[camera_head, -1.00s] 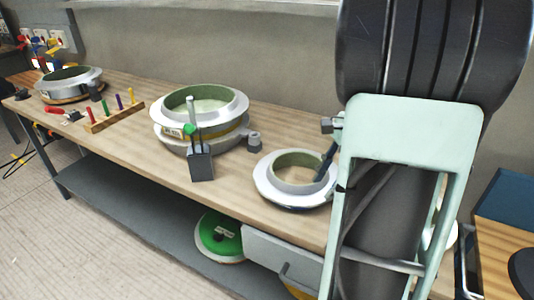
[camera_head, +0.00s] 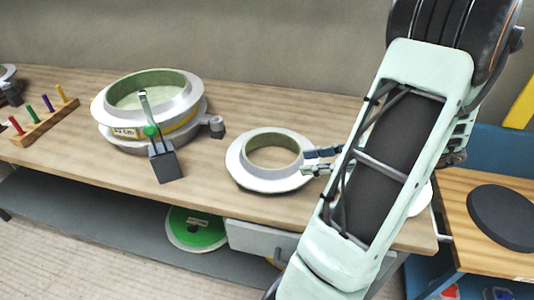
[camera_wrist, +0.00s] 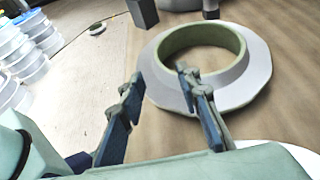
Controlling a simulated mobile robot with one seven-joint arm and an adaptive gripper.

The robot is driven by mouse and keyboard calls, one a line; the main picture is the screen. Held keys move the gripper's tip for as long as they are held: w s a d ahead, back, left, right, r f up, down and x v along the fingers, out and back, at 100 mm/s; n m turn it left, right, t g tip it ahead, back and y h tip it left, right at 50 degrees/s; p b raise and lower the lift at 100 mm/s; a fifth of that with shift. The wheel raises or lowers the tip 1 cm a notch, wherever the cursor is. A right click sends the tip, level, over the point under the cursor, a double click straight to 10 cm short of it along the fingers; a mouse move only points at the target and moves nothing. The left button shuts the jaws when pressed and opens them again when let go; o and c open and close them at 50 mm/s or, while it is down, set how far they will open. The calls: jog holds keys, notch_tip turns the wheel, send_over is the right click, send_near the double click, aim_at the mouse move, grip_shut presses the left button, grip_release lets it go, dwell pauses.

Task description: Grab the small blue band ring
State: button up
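The small ring (camera_head: 240,165) has a wide pale grey flange and a green inner wall. It lies flat on the wooden bench, right of the larger mould. A blue band on it is not clearly visible. It also shows in the wrist view (camera_wrist: 255,82). My gripper (camera_head: 318,162) is open and empty at the ring's right edge in the head view. In the wrist view, my gripper (camera_wrist: 159,73) has its two dark blue fingers apart, the right one overlapping the flange and the left one just outside it. I cannot tell whether they touch it.
A larger mould stack (camera_head: 180,112) stands to the left, with a dark block clamp (camera_head: 165,163) at its front. A peg rack (camera_head: 45,125) stands further left. A green disc (camera_head: 190,228) lies on the lower shelf. The bench front between clamp and ring is clear.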

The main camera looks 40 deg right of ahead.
jog(key=x, duration=0.5)
jog(key=shift+b, duration=0.35)
jog(key=b+x, duration=0.1)
jog(key=x, duration=0.4)
jog(key=shift+a, duration=0.3)
grip_shut()
jog(key=shift+f, duration=0.1)
